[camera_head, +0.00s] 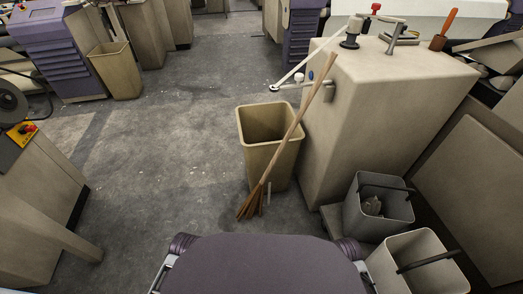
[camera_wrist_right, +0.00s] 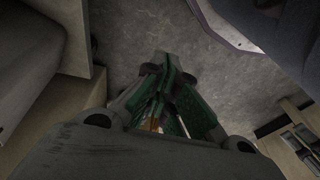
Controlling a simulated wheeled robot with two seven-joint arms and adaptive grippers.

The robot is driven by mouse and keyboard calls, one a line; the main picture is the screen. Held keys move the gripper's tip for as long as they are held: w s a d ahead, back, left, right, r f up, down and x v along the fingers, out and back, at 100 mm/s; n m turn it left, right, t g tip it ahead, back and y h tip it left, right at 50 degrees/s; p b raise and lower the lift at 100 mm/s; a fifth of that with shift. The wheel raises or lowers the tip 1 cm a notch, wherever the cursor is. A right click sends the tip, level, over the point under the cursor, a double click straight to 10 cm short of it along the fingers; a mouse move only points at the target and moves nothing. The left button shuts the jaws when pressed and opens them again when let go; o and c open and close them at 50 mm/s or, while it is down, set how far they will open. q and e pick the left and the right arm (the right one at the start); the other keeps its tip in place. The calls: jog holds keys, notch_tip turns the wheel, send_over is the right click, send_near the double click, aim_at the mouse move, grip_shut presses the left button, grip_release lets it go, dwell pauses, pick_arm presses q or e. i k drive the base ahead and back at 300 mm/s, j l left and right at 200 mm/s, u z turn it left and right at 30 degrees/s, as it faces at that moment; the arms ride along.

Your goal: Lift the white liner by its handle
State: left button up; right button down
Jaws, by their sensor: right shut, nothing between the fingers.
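The white liner (camera_head: 416,265) is an open, pale rectangular bucket at the lower right of the head view. Its dark bar handle (camera_head: 428,261) lies across its open top. My right gripper (camera_wrist_right: 172,62) shows in the right wrist view, with green finger pads close together. It is shut and empty, over bare grey floor, apart from the liner, which I cannot make out in that view. My left gripper is not in view.
A grey bucket (camera_head: 376,222) with a dark handle and something crumpled inside stands just behind the liner. A beige bin (camera_head: 268,160) has a broom (camera_head: 290,133) leaning on it. A beige machine cabinet (camera_head: 375,120) stands behind. Open floor (camera_head: 160,170) lies left.

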aim_at(409, 272)
jog(key=z, duration=2.05)
